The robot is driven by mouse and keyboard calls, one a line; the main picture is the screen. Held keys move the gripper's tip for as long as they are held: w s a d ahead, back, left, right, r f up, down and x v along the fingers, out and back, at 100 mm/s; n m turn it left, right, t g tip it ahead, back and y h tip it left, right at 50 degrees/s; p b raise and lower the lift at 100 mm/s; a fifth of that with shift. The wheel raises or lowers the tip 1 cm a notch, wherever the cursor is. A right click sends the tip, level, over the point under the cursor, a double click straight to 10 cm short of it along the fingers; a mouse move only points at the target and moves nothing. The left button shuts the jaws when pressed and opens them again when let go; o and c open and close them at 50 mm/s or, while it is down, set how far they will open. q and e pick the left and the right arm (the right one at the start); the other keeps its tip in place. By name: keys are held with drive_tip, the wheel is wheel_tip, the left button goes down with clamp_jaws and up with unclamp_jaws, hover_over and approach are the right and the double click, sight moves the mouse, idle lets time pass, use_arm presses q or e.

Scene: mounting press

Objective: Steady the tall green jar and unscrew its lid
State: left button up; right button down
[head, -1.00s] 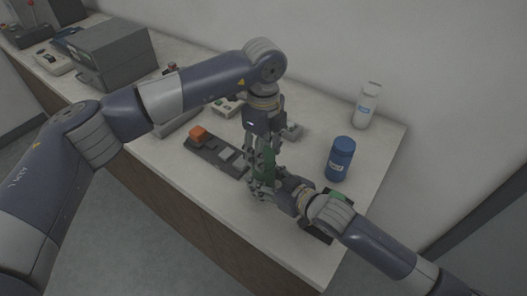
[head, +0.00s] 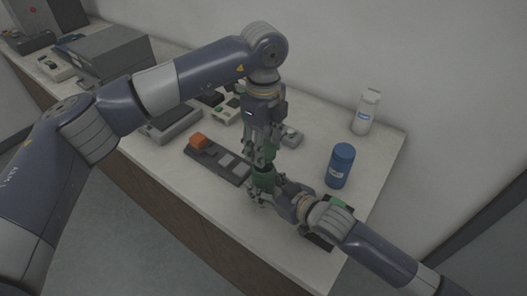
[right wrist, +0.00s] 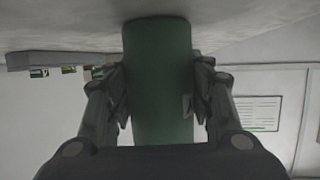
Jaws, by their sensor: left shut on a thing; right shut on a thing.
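The tall green jar (head: 263,182) stands near the front of the bench in the head view. My right gripper (head: 259,190) is shut around its body from the right. In the right wrist view the jar (right wrist: 160,85) is a plain dark green cylinder between both fingers. My left gripper (head: 266,152) points down right above the jar and is shut on a green piece, the lid (head: 269,150). A dark band shows between lid and jar, and they look apart. The fingers partly cover both.
A blue bottle (head: 341,166) and a white bottle (head: 367,111) stand to the right. Grey boxes (head: 107,53) stand at the far left.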

drive_tip(key=c, duration=0.7)
unclamp_jaws()
drive_tip(key=v, duration=1.2)
drive_tip(key=shift+s, duration=0.1)
